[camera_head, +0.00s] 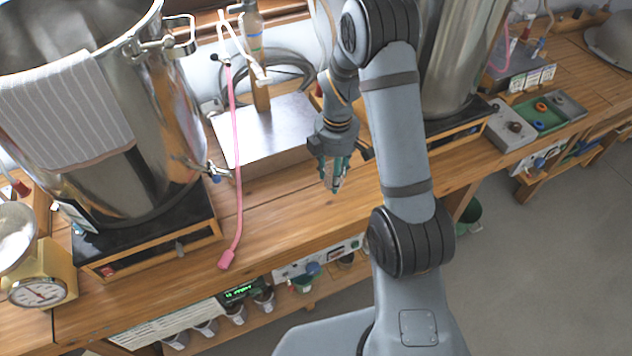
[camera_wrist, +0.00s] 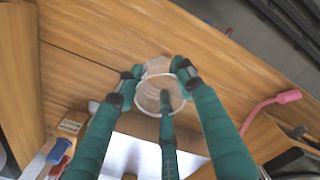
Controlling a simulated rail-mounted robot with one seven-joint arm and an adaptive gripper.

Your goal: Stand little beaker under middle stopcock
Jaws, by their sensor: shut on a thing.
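My gripper (camera_head: 335,178) hangs over the wooden bench in the middle of the head view, in front of the metal box. In the wrist view its teal fingers (camera_wrist: 158,85) are closed around the little beaker (camera_wrist: 148,100), a small clear vessel with a round rim. In the head view the beaker cannot be made out clearly between the fingers. A stopcock with a blue handle (camera_head: 214,175) juts from the left steel pot, to the left of my gripper. I cannot tell which stopcock is the middle one; my arm hides part of the bench behind it.
A large steel pot (camera_head: 165,110) stands at left, another (camera_head: 452,60) behind my arm. The metal box (camera_head: 265,135) lies between them. A pink hose (camera_head: 233,150) hangs over the bench edge. A yellow scale (camera_head: 45,275) is at far left. Bare bench (camera_head: 290,215) lies in front.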

